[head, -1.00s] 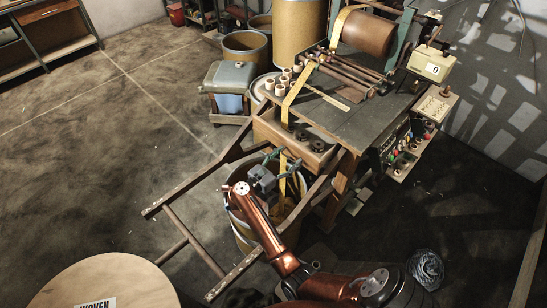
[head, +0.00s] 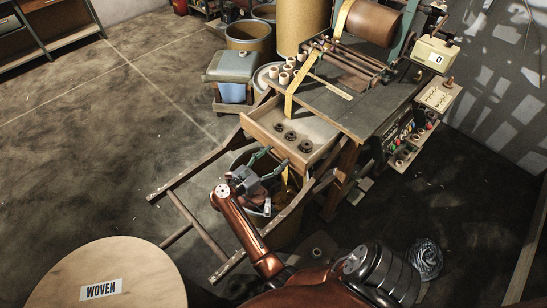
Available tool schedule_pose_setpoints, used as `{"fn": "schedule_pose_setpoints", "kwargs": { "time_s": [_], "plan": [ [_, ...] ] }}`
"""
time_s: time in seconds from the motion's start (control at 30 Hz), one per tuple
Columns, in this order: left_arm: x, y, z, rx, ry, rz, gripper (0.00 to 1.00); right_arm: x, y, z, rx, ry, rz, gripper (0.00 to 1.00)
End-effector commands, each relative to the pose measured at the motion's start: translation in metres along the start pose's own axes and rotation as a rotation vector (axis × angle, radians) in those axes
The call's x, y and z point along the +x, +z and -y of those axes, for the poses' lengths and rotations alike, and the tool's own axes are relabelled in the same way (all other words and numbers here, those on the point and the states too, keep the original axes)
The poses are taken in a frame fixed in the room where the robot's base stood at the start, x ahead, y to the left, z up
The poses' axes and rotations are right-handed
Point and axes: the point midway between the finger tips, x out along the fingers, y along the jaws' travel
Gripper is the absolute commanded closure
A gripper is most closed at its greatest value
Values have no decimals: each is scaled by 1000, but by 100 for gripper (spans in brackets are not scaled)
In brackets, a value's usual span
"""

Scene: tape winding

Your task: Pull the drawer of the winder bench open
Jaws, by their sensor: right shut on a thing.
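The winder bench (head: 355,105) stands at the upper right with its grey top. Its wooden drawer (head: 318,128) sticks out from the front, partly open, and its inside shows. Several dark round pieces (head: 291,136) lie in the drawer. My right gripper (head: 267,158) is at the drawer's front face, low and near its middle, and is shut on what seems to be the drawer's pull. The pull itself is hidden by the fingers. A yellow strap (head: 291,100) runs from the roller down to the drawer's back area. My left gripper is not in view.
A wooden frame with rails (head: 190,215) extends from the bench below the drawer. A bin under the drawer is mostly hidden by my arm. A round board marked WOVEN (head: 125,265) is at the lower left. Open floor (head: 110,150) lies at left.

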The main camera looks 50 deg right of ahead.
Motion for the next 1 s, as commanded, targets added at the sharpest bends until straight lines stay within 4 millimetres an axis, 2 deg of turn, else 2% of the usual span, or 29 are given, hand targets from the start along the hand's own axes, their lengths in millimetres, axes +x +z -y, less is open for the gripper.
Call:
{"fn": "schedule_pose_setpoints", "kwargs": {
  "time_s": [0.03, 0.07, 0.1, 0.5, 0.63, 0.77, 1.0],
  "plan": [
    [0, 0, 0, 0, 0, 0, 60, 2, -1, 4, -3, -12, 1, 81],
    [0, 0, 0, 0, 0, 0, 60, 2, -1, 4, -3, -12, 0, 35],
    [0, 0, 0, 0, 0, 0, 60, 2, -1, 4, -3, -12, 0, 33],
    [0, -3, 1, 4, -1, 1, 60, 0, 0, 1, -1, -3, 0, 31],
    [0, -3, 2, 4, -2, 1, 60, 0, 7, 1, 0, -3, 0, 31],
    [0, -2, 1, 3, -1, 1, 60, 0, 26, 1, 3, -3, -1, 31],
    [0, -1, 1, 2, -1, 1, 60, 1, 72, 1, 2, -5, 0, 31]
  ]
}}
